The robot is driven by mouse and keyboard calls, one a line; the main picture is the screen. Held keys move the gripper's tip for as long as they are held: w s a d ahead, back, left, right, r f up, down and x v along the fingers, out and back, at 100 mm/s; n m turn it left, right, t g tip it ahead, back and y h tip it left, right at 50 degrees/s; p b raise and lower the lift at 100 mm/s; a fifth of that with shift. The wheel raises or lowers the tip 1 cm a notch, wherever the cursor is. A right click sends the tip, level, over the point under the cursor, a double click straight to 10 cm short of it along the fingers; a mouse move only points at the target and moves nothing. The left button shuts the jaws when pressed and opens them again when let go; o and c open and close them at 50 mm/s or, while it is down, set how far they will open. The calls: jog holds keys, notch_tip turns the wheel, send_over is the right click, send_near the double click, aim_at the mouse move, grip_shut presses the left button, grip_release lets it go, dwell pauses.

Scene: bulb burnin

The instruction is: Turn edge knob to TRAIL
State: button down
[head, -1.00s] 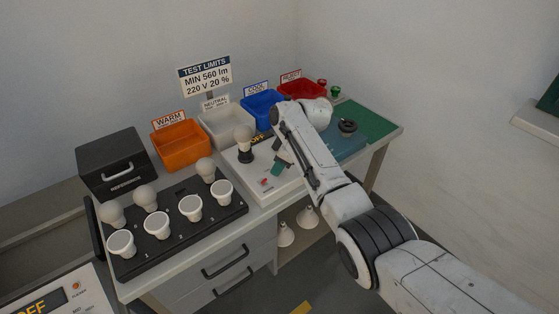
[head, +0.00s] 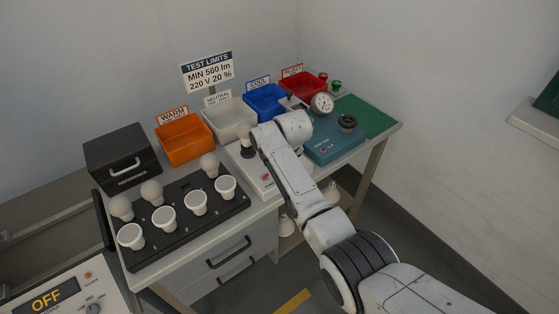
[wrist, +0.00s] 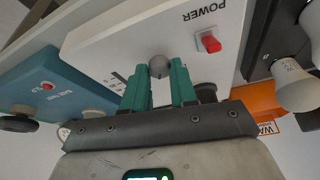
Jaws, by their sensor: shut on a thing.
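In the wrist view, a small round grey knob (wrist: 159,65) sits on the face of a white box (wrist: 120,45). The two teal fingers of my gripper (wrist: 160,78) are shut on this knob, one on each side. The box has a red switch (wrist: 210,43) marked POWER to the right of the knob. The knob's pointer and any TRAIL marking cannot be read. In the head view, my arm covers the knob and fingers; part of the white box (head: 262,180) shows to the left of my arm.
A bulb (head: 247,134) stands close on the left. A black bulb rack (head: 185,237) lies farther left. Orange (head: 184,152), blue and red bins line the back.

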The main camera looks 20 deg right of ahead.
jog(key=shift+m, duration=0.4)
jog(key=c, duration=0.9)
grip_release()
jog(key=shift+r, duration=0.1)
jog(key=v, duration=1)
jog(key=shift+s+r, duration=0.2)
jog(key=shift+s, duration=0.05)
jog(key=shift+a, duration=0.1)
